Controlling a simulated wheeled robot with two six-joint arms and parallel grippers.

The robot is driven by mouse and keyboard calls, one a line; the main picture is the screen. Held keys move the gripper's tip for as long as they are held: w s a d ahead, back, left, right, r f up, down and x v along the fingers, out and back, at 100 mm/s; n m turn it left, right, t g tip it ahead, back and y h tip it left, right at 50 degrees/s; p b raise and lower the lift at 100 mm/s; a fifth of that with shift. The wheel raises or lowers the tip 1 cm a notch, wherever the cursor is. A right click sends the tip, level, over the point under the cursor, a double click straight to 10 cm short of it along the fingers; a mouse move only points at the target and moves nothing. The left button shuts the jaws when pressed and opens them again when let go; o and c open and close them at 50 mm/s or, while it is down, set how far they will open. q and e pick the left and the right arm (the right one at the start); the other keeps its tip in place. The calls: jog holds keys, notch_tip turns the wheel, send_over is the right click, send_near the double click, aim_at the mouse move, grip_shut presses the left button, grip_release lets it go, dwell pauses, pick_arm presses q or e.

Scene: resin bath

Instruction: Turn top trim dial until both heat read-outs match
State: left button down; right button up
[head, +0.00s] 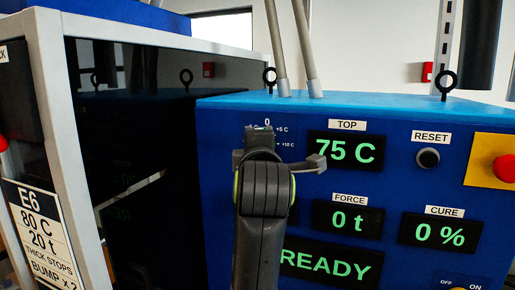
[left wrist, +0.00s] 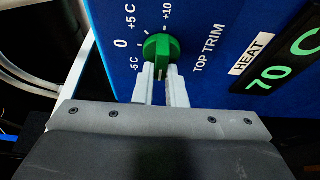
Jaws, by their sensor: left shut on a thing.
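The green TOP TRIM dial (left wrist: 160,50) shows in the left wrist view, beside a scale marked -5 C, 0, +5 C and +10. My left gripper (left wrist: 160,84) is shut on the dial, one pale finger on each side. In the head view, my left gripper (head: 262,145) hides the dial, with part of its scale (head: 267,124) showing above. The TOP read-out (head: 345,150) shows 75 C. The HEAT read-out (left wrist: 290,70) shows 70 C in the left wrist view; it is not visible in the head view. My right gripper is out of view.
The blue panel also holds a RESET button (head: 428,158), FORCE read-out (head: 348,219) at 0 t, CURE read-out (head: 440,233) at 0 % and READY display (head: 325,266). A red button (head: 506,168) is at right. An E6 card (head: 42,232) reads 80 C, 20 t.

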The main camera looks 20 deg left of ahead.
pick_arm(q)
jog(key=c, duration=1.5)
grip_release()
jog(key=shift+s, duration=0.1)
jog(key=b+v, duration=1.2)
jog(key=v, duration=0.5)
jog(key=shift+s, duration=0.1)
